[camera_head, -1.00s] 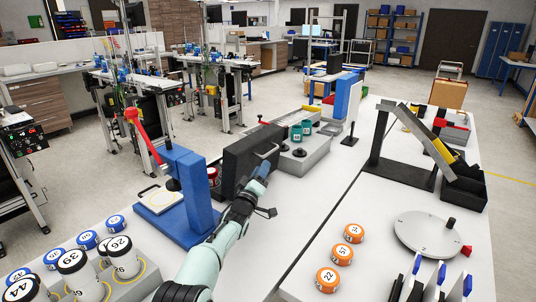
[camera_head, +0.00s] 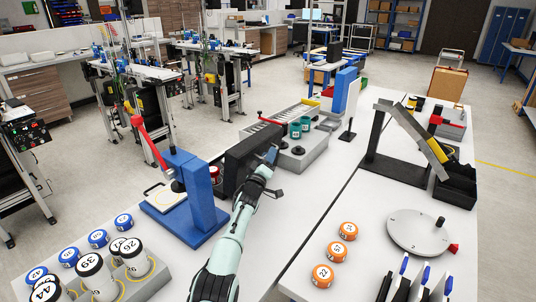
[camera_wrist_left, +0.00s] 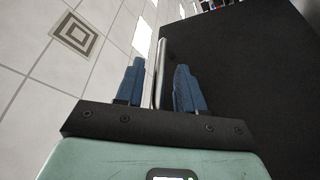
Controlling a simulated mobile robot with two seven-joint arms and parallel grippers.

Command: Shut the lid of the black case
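The black case's lid (camera_head: 240,164) stands upright as a dark panel near the middle of the white table. The case's lower part is mostly hidden behind it. A red and white item (camera_head: 214,174) shows at the panel's left edge. My left gripper (camera_head: 270,156) is at the panel's right part, on the near side. In the left wrist view the blue fingers (camera_wrist_left: 158,86) are apart, with a thin metal bar (camera_wrist_left: 159,68), seemingly the lid's handle, between them. Neither finger clearly touches the bar. The dark panel (camera_wrist_left: 255,75) fills the right of that view. My right gripper is not in view.
A blue press (camera_head: 190,192) with a red lever stands left of the case. Numbered cylinders (camera_head: 135,258) stand at the front left. Orange discs (camera_head: 340,250) lie to the right, with clear table between.

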